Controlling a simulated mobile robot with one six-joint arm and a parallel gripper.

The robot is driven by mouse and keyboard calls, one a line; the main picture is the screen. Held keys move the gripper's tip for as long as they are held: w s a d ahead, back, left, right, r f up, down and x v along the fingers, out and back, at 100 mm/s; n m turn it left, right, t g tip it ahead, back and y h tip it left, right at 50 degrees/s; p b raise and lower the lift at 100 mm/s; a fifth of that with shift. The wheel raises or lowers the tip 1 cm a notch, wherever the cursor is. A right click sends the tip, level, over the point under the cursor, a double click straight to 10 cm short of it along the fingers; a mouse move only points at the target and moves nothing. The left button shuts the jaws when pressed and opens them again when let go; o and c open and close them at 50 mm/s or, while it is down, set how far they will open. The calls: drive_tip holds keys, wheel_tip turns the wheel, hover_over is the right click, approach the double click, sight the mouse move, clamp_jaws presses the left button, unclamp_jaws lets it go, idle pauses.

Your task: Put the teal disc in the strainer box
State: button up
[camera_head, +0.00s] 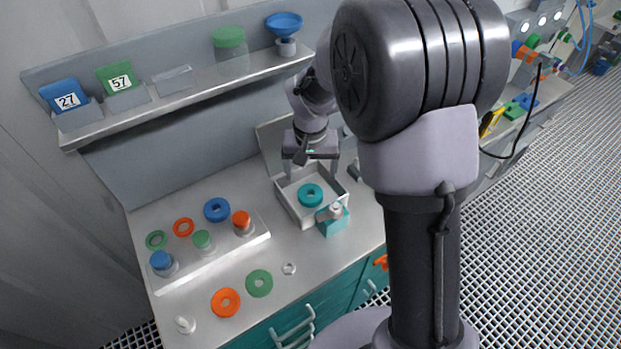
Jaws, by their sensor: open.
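The teal disc (311,195), a ring with a hole in its middle, lies inside the strainer box (289,208), a pale open box with a raised back lid on the worktop. My gripper (311,170) is above the box and the disc, pointing down. Its two fingers are spread apart and nothing shows between them. The disc appears apart from the fingers. Part of the back of the box is hidden by my gripper.
A teal block with a grey knob (333,221) stands at the box's front right corner. A white rack (215,256) with capped vessels stands to the left. Orange (226,302) and green (259,283) rings lie in front. A shelf (205,82) runs behind.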

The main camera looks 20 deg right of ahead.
drive_tip(key=s+r, duration=0.4)
drive_tip(key=r, duration=0.5)
drive_tip(key=s+a+r+t, duration=0.1)
drive_tip(key=s+r, duration=0.2)
drive_tip(key=s, duration=0.3)
drive_tip(key=s+a+r+m+t+y, duration=0.1)
drive_tip(key=s+r+t, duration=0.1)
drive_tip(key=s, duration=0.5)
drive_tip(key=s+a+r+t+y, duration=0.1)
drive_tip(key=s+r, duration=0.3)
drive_tip(key=s, duration=0.3)
drive_tip(key=shift+a+r, duration=0.25)
drive_tip(key=shift+r, duration=0.05)
